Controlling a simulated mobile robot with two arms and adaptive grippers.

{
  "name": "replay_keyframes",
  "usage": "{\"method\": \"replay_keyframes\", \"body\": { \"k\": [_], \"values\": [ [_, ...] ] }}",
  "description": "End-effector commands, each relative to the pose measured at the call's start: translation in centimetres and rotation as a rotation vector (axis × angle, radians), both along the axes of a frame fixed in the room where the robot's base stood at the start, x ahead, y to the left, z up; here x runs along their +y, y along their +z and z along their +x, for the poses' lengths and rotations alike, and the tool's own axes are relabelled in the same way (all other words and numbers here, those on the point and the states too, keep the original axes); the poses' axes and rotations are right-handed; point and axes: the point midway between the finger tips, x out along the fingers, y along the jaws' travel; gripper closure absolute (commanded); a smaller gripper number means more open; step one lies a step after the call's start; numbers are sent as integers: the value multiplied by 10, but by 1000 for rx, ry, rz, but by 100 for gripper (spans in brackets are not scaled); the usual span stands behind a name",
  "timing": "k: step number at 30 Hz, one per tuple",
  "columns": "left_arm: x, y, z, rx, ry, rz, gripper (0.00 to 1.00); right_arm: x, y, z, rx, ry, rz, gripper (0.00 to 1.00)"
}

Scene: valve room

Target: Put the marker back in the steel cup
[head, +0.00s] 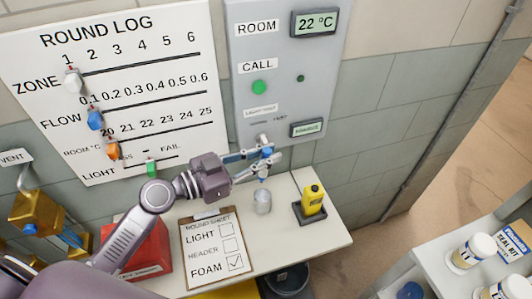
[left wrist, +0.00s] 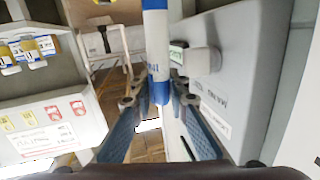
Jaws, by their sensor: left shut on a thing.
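My left gripper (head: 264,156) is shut on the marker (left wrist: 156,45), which is white with blue ends. In the left wrist view the marker stands between the two fingers (left wrist: 160,100). In the head view only a small blue and pale part of the marker (head: 267,152) shows at the fingertips. The small steel cup (head: 262,203) stands on the white shelf, below the gripper in the picture. Whether the marker's lower end is over the cup's mouth I cannot tell. My right gripper is not in view.
A clipboard (head: 208,256) with a ticked FOAM box lies left of the cup. A yellow device (head: 314,199) stands in a black holder at right. A red box (head: 150,250) is at left. The grey panel (head: 275,100) rises behind. A dark bin (head: 288,282) is below the shelf.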

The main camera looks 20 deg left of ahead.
Motion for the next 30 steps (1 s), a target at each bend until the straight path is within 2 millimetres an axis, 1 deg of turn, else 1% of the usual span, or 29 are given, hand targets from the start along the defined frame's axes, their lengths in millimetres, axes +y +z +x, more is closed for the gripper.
{"method": "replay_keyframes", "body": {
  "k": [2,5,10,13,20,26,30],
  "values": [
    [0,-5,0,1,0,-1,98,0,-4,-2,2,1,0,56],
    [0,-11,0,1,0,0,98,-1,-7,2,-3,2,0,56],
    [0,-24,0,2,0,-1,98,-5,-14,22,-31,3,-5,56],
    [1,-32,0,2,1,-1,98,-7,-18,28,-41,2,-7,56],
    [1,-51,0,3,1,-2,98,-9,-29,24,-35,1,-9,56],
    [1,-65,0,0,0,1,98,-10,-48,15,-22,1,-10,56],
    [0,-74,0,0,0,1,98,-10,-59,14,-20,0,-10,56]
  ]
}}
